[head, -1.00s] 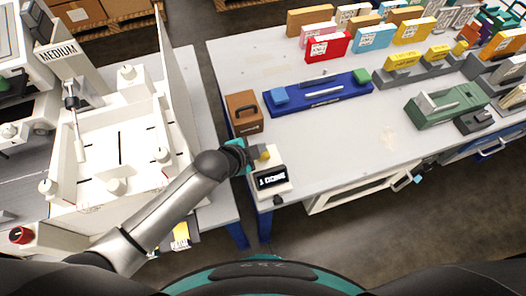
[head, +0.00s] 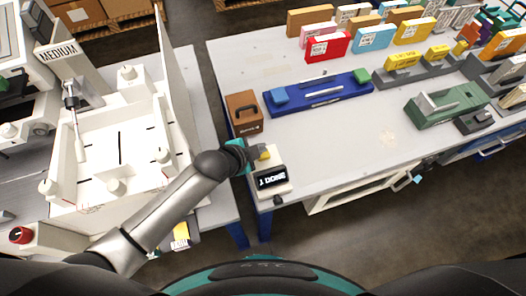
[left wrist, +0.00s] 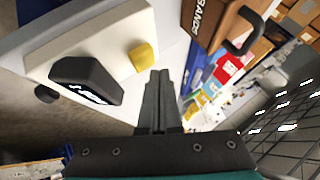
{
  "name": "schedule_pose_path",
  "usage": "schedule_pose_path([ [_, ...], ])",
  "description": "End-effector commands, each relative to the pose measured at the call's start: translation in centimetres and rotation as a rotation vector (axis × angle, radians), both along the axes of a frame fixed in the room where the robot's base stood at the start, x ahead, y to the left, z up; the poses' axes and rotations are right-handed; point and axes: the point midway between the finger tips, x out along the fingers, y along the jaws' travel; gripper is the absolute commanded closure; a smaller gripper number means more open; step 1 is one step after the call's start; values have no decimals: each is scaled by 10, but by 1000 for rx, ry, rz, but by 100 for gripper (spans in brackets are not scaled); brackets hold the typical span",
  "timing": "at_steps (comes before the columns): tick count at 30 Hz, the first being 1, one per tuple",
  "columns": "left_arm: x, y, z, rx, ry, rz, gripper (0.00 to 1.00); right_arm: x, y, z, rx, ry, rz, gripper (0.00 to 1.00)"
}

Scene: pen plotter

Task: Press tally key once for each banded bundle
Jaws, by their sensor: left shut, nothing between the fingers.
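The tally device is a cream box (head: 271,186) with a black display at the left front corner of the right table. Its yellow key (head: 264,154) sits behind the display. My left gripper (head: 256,153) is shut and empty, with its tips right beside the key. In the left wrist view the shut fingers (left wrist: 161,75) end close to the yellow key (left wrist: 143,57); I cannot tell whether they touch it. The black display (left wrist: 88,80) shows small white text that I cannot read surely. My right gripper is not in view.
A brown box with a handle (head: 243,112) stands just behind the device. A blue tray (head: 318,95) lies farther back, with coloured boxes behind it. A white walled tray (head: 120,150) fills the left table. A floor gap separates the tables.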

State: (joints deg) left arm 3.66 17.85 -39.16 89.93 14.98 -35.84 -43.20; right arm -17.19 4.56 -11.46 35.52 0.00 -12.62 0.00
Motion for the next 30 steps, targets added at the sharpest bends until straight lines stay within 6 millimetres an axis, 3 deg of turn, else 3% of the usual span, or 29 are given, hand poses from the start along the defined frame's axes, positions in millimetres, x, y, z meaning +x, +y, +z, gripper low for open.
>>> schedule_pose_path([
  [30, 0, 0, -11, 0, 0, 0, 100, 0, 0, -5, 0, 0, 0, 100],
])
